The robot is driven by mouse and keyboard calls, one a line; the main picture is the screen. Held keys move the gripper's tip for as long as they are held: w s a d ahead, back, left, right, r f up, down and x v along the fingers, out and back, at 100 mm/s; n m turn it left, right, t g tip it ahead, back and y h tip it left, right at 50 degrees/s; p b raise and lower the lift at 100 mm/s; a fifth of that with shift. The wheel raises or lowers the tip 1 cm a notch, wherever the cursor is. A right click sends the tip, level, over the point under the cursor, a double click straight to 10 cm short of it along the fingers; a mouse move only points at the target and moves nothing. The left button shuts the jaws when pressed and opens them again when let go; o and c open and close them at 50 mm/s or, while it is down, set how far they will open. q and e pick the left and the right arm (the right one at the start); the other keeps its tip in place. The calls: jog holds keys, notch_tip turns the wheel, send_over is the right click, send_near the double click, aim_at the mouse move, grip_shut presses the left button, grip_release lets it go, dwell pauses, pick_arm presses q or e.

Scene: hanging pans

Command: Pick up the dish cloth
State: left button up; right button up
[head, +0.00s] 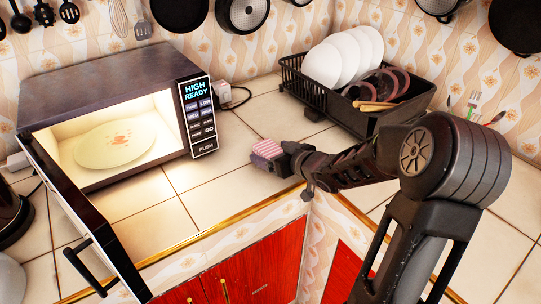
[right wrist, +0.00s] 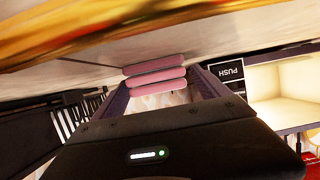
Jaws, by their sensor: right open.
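The dish cloth (head: 267,149) is a small folded pink and white striped bundle on the tiled counter, right of the microwave and near the front edge. My right gripper (head: 286,158) reaches in from the right, low over the counter, with its tips close to the cloth. In the right wrist view the cloth (right wrist: 155,74) shows as stacked pink folds at the far end of the gap between the fingers of the open gripper (right wrist: 158,88). I cannot tell whether the fingers touch it. My left gripper is not in view.
An open, lit microwave (head: 110,75) with a plate (head: 115,145) inside stands left; its door (head: 85,215) swings toward the front. A black dish rack (head: 390,118) with white plates (head: 345,55) stands behind my right arm. Pans hang above. Counter between microwave and rack is mostly clear.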

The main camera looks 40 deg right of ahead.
jog(key=shift+w+f, duration=0.2)
jog(key=shift+w, duration=0.4)
jog(key=shift+c, duration=0.4)
jog(key=c, duration=1.3)
